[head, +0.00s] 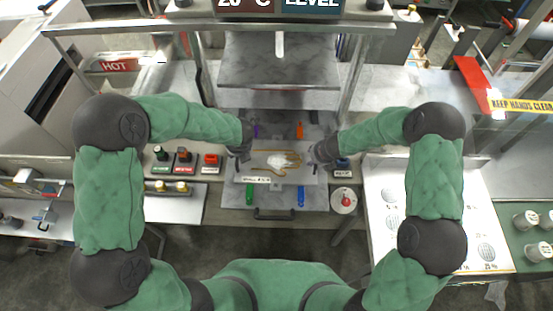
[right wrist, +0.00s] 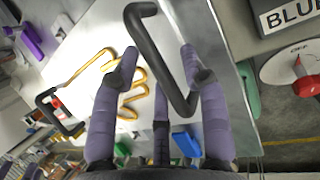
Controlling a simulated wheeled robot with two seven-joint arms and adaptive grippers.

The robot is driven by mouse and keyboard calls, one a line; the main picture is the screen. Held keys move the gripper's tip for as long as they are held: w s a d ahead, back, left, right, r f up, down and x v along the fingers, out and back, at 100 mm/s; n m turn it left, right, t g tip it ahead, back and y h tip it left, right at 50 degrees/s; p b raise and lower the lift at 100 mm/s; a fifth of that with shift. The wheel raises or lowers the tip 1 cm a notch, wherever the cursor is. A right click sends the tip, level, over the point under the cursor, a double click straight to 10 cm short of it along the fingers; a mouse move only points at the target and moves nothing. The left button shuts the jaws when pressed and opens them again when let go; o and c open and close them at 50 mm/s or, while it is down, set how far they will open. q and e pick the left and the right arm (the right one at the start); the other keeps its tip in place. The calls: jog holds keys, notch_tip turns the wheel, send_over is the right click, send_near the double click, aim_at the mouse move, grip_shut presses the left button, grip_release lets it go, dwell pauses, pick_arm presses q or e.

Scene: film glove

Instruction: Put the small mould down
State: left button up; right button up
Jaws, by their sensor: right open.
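The small mould appears to be the pale plate with a yellow hand-like outline (head: 262,161) in the middle of the head view; a white hand shape (head: 283,162) shows on it. It lies over the grey work surface; whether it touches cannot be told. The outline also shows in the right wrist view (right wrist: 132,97). My right gripper (head: 316,154) is at its right side. In the right wrist view its purple fingers (right wrist: 158,62) are open, on either side of a black bar handle (right wrist: 160,62), with no clear grip. My left gripper (head: 243,153) is at the left side; its fingers are too small to read.
Purple (head: 256,131), orange (head: 299,130), green (head: 250,192) and blue (head: 300,196) pieces stand around the plate. Coloured control boxes (head: 183,162) stand at the left. A metal press head (head: 280,60) is behind.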

jog(key=v, duration=1.2)
dwell(0.6)
